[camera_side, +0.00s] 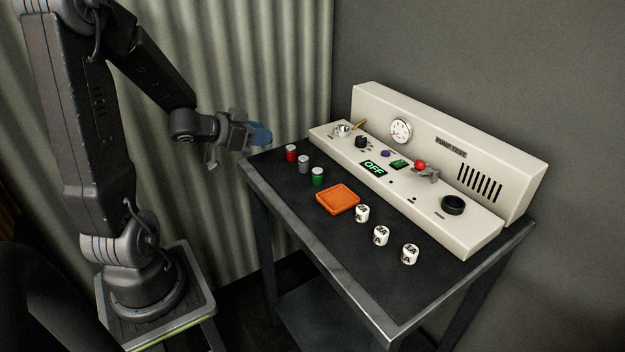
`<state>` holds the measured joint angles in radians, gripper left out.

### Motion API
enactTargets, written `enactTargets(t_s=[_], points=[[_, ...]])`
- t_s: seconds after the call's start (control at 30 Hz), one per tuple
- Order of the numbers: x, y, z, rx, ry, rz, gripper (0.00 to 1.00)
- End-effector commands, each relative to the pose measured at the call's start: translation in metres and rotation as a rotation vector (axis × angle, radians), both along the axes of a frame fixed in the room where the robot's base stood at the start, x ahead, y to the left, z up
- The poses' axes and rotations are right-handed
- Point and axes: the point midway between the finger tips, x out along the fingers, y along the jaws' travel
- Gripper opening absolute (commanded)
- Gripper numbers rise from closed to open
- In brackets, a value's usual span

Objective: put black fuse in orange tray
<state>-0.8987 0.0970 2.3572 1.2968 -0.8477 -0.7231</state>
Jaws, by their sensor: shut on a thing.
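My gripper (262,135), with blue fingertips, is at the table's far left corner, to the left of the red cylinder. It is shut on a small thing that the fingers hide. I take this to be the black fuse, as no loose black fuse shows on the table top, but its colour cannot be made out. The orange tray (338,199) is a shallow square dish on the middle of the table. It is empty and lies apart from my gripper, to its lower right.
Red (291,153), grey (304,164) and green (318,177) cylinders stand in a row between my gripper and the tray. White marked cylinders (381,236) stand right of the tray. A cream control panel (440,160) with knobs and an OFF display fills the table's back.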

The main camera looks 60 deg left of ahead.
Motion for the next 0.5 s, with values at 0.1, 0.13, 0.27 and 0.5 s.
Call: enactTargets(t_s=[0.1, 0.13, 0.27, 0.5], points=[[0.021, -0.02, -0.019, -0.006, 0.005, -0.007, 0.03], [0.027, -0.025, -0.022, -0.006, 0.005, -0.007, 0.03], [0.046, -0.042, -0.038, -0.005, 0.005, -0.006, 0.03], [0.065, -0.056, -0.052, 0.001, 0.002, 0.0, 0.03]])
